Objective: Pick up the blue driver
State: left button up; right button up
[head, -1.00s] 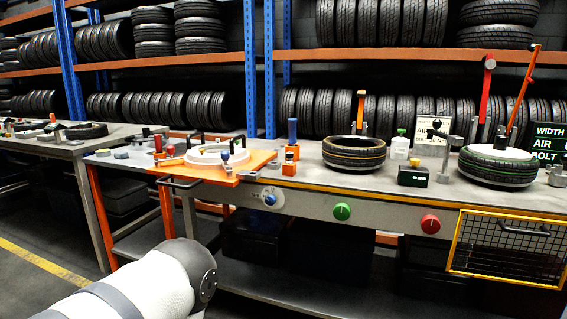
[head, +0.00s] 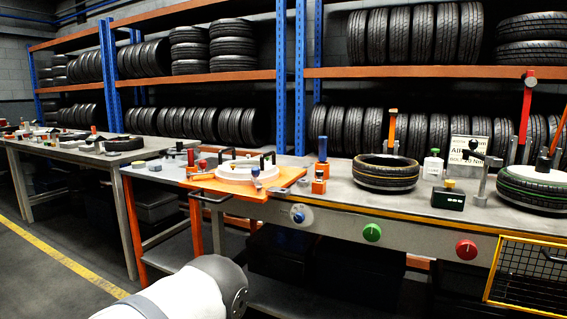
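A blue upright handle (head: 323,149) stands in an orange holder (head: 319,180) on the workbench, right of the orange board; it looks like the blue driver. I cannot tell for certain which of the two is the driver. Neither gripper is in view. Only a white and grey link of my arm shows at the bottom, in front of the bench and apart from both tools.
Two tyres lie flat on the bench, one in the middle (head: 386,172) and one at right (head: 537,188). A green-capped bottle (head: 433,167) and a black box (head: 448,198) stand between them. A yellow mesh basket (head: 528,273) hangs in front. Another table (head: 75,150) stands at left.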

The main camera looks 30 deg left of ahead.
aim_at(322, 140)
jog(key=i+j+u, duration=0.1)
jog(key=j+u, duration=0.25)
jog(key=i+j+u, duration=0.15)
jog(key=u, duration=0.15)
jog(key=i+j+u, duration=0.2)
jog(key=u, duration=0.15)
jog(key=i+j+z, duration=0.1)
jog(key=i+j, duration=0.25)
jog(key=i+j+z, duration=0.15)
jog(key=i+j, duration=0.2)
jog(key=i+j+z, duration=0.1)
jog(key=i+j, duration=0.2)
jog(key=j, duration=0.3)
